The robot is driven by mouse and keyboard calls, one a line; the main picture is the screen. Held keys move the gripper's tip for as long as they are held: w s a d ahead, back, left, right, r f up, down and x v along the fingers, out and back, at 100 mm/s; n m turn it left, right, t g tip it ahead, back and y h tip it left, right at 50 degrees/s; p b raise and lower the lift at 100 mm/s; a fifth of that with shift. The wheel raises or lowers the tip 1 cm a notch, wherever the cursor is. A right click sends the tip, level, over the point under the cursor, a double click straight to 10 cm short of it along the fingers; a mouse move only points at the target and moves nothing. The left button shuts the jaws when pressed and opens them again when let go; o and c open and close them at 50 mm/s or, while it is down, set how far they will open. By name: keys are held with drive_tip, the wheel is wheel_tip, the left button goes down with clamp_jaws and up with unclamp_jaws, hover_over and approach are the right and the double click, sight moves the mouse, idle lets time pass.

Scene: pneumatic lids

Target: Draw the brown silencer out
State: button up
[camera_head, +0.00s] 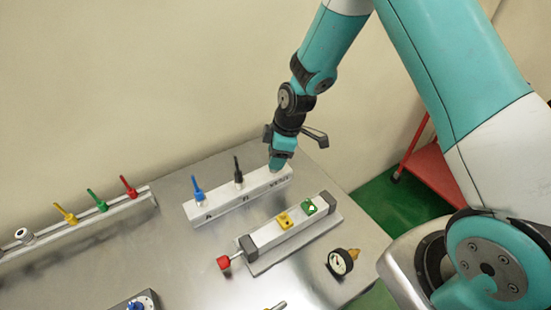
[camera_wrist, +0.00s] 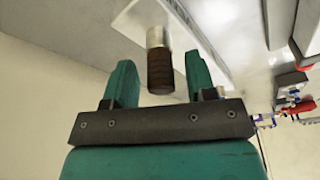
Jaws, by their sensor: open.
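The brown silencer (camera_wrist: 160,72) is a dark ribbed cylinder on a pale metal collar, standing out of a white block. In the wrist view it shows between the two green fingers of my gripper (camera_wrist: 157,75), with a gap on each side. The fingers are open. In the head view my gripper (camera_head: 277,163) points down over the block's right end, at the VENT label, and hides the silencer. The white block (camera_head: 217,210) is also marked A and B.
A blue fitting (camera_head: 197,189) and a black fitting (camera_head: 238,173) stand on the block left of my gripper. A rail (camera_head: 85,222) with coloured fittings is at left.

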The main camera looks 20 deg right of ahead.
drive_tip(key=c, duration=0.9)
drive_tip(key=shift+c, duration=0.2)
drive_tip(key=shift+r, duration=0.15)
drive_tip(key=shift+a+p+v, duration=0.15)
drive_tip(key=shift+p+v, duration=0.35)
drive_tip(key=shift+v, duration=0.2)
drive_tip(key=shift+a+p+v, duration=0.15)
drive_tip(key=shift+p+v, duration=0.35)
drive_tip(key=shift+v, duration=0.2)
drive_tip(key=shift+w+r, duration=0.1)
drive_tip(key=shift+r, duration=0.1)
drive_tip(key=shift+w+a+p+v, duration=0.1)
drive_tip(key=shift+a+p+v, duration=0.05)
drive_tip(key=shift+p+v, duration=0.5)
drive_tip(key=shift+w+a+p+v, duration=0.15)
drive_tip(key=shift+p+v, duration=0.3)
drive_tip(key=shift+v, duration=0.45)
drive_tip(key=shift+s+a+p+v, duration=0.1)
drive_tip(key=shift+a+p+v, duration=0.1)
drive_tip(key=shift+p+v, duration=0.45)
drive_tip(key=shift+r, duration=0.2)
